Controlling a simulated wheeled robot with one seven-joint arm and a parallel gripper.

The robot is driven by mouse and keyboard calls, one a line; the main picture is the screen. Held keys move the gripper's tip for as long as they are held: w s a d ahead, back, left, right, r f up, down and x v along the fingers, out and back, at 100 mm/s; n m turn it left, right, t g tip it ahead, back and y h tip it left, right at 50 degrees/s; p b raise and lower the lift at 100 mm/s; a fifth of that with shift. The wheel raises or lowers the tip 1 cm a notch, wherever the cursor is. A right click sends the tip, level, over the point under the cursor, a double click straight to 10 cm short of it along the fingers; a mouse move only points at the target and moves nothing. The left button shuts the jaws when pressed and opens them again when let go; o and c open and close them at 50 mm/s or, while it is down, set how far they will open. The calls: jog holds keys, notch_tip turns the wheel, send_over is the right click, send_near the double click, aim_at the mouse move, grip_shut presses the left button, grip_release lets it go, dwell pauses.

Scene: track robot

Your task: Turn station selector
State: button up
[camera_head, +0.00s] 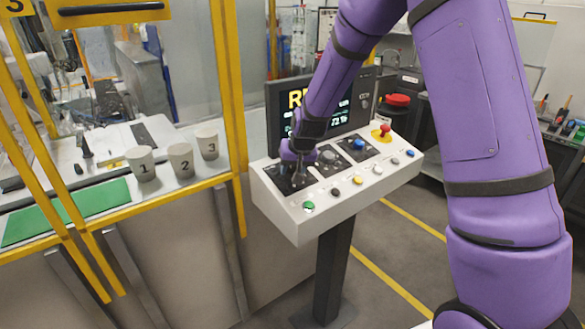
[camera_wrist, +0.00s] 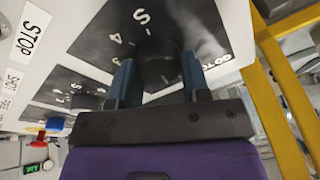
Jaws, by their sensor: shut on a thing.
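The station selector is a dark round knob (camera_wrist: 157,62) on a black plate with white marks, among them "S", "4" and "GO TO". It sits at the left of the white control panel (camera_head: 275,208) in the head view. My gripper (camera_wrist: 160,78) is shut on this knob, one finger on each side of it. In the head view my gripper (camera_head: 297,168) reaches down to the panel's left end and hides most of the knob. The exact position the knob points to cannot be read.
A screen (camera_head: 345,112) stands close behind. Numbered cups (camera_head: 180,160) stand at left behind yellow posts (camera_head: 233,90).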

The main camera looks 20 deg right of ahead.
jog(key=m, duration=0.6)
jog(key=shift+s+m+h, duration=0.1)
jog(key=shift+m+h, duration=0.2)
jog(key=shift+h, duration=0.1)
jog(key=m, duration=0.6)
jog(key=shift+h, duration=0.4)
jog(key=shift+m, duration=0.3)
jog(key=o, duration=0.9)
jog(key=shift+g, duration=0.3)
jog(key=shift+o, duration=0.2)
jog(key=v, duration=1)
jog(key=shift+s+r, duration=0.15)
jog(key=shift+r, duration=0.2)
